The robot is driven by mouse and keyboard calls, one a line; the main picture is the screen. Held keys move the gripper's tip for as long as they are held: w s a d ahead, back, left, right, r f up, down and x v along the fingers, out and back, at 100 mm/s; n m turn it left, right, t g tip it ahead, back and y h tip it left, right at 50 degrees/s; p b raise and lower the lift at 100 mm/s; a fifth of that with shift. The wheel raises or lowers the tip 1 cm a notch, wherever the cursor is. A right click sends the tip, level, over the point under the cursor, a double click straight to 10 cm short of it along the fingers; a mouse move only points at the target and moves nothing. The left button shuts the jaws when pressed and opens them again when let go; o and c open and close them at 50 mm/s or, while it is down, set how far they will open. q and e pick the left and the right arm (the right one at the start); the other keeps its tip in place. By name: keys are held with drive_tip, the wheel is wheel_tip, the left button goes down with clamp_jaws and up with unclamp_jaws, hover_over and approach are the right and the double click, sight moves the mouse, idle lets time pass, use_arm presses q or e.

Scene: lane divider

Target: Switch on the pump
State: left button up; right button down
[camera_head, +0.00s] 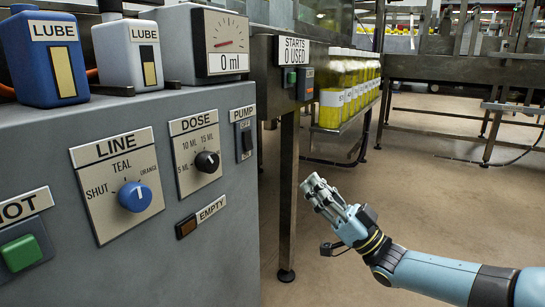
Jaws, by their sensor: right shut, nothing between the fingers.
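The PUMP switch (247,140) is a small black rocker at the right end of the grey panel's front, under a PUMP label (242,113). Its position is too small to tell. My right gripper (316,186) is shut and empty. It appears to the right of and lower than the switch in the picture, in front of the open floor and apart from the panel. Its fingers point up and left. My left gripper is not in view.
The panel bears a blue LINE knob (135,196), a black DOSE knob (207,161), a dark EMPTY lamp (186,227) and a green button (21,252). A gauge (222,44) reads 0 ml. A metal post (288,200) stands behind the gripper. Filled bottles (335,95) line a shelf.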

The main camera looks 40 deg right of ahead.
drive_tip(key=b, duration=0.1)
approach(250, 134)
wheel_tip(250, 134, up, 4)
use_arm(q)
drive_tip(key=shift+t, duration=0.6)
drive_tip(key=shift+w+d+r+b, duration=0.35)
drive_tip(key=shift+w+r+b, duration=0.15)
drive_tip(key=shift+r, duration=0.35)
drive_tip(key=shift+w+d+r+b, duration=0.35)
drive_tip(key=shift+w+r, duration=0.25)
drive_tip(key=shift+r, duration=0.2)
use_arm(e)
drive_tip(key=shift+w+a+f, duration=0.15)
drive_tip(key=shift+w+a, duration=0.15)
drive_tip(key=shift+w, duration=0.3)
drive_tip(key=shift+w+a+f, duration=0.1)
drive_tip(key=shift+w+a, duration=0.15)
drive_tip(key=shift+w, duration=0.35)
drive_tip(key=shift+w+a+f, duration=0.15)
drive_tip(key=shift+w+a, duration=0.15)
drive_tip(key=shift+w, duration=0.3)
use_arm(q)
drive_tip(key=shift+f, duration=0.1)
